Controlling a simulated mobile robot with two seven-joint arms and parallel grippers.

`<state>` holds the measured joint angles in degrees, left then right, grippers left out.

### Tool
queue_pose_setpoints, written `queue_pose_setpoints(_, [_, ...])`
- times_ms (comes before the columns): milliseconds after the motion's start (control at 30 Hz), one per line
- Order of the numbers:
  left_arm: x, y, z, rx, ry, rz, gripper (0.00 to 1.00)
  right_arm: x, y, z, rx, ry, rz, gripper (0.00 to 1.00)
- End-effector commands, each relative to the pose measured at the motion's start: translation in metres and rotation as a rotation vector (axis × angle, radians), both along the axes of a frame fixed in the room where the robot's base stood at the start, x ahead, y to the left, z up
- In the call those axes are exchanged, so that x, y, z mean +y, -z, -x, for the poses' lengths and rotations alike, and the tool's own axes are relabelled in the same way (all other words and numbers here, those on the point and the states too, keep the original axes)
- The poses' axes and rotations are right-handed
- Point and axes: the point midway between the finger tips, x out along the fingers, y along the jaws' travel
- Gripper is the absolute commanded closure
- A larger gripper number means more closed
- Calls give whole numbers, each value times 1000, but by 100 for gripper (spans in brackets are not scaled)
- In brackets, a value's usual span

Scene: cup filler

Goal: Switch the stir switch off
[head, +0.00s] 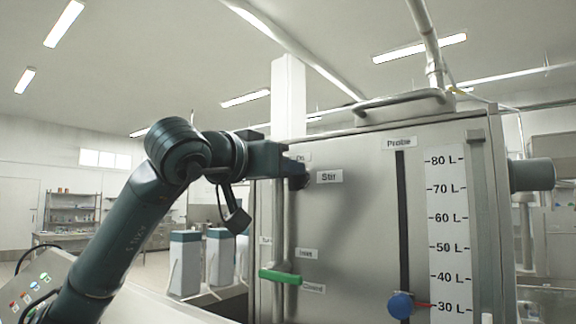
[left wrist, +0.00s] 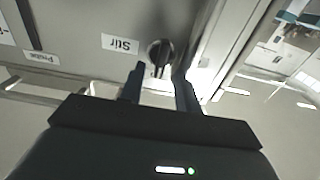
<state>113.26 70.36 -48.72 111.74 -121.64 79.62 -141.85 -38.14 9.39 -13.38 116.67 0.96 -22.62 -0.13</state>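The stir switch is a round dark knob (left wrist: 159,50) on the steel front panel, beside the label "Stir" (left wrist: 120,44), which appears upside down in the left wrist view. In the head view the "Stir" label (head: 329,176) is clear, and the dark knob (head: 301,181) is partly hidden by my left gripper (head: 300,166). In the left wrist view the two fingers of my left gripper (left wrist: 160,74) are apart, with the knob lined up between and just beyond their tips. I cannot tell whether they touch it. My right gripper is not in view.
A blue knob (head: 400,305) sits at the slot under "Probe" (head: 398,143), beside a litre scale (head: 448,230). A rail (head: 405,105) tops the tank.

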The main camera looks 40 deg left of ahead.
Motion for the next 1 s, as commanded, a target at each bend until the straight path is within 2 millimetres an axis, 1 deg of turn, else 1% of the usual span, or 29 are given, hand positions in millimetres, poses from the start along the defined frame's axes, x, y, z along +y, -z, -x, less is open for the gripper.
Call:
queue_pose_setpoints(33, [0, -1, -6, 1, 0, 0, 67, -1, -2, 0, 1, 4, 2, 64])
queue_pose_setpoints(100, [1, 0, -12, 1, 0, 0, 67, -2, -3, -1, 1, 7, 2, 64])
queue_pose_setpoints(200, [1, 0, -17, -1, 1, 0, 67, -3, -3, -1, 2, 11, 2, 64])
queue_pose_setpoints(467, [2, 0, -18, -1, 1, 0, 67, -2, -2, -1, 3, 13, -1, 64])
queue_pose_setpoints(567, [1, 0, -18, -1, 1, 0, 74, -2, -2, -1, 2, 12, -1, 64])
queue_pose_setpoints(867, [1, 0, -17, -1, 1, 0, 98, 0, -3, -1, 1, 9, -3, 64])
queue_pose_setpoints(900, [2, 0, -17, -1, 1, 0, 100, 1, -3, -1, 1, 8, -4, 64])
queue_pose_setpoints(1000, [2, 0, -17, -1, 1, 0, 100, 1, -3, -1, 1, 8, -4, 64])
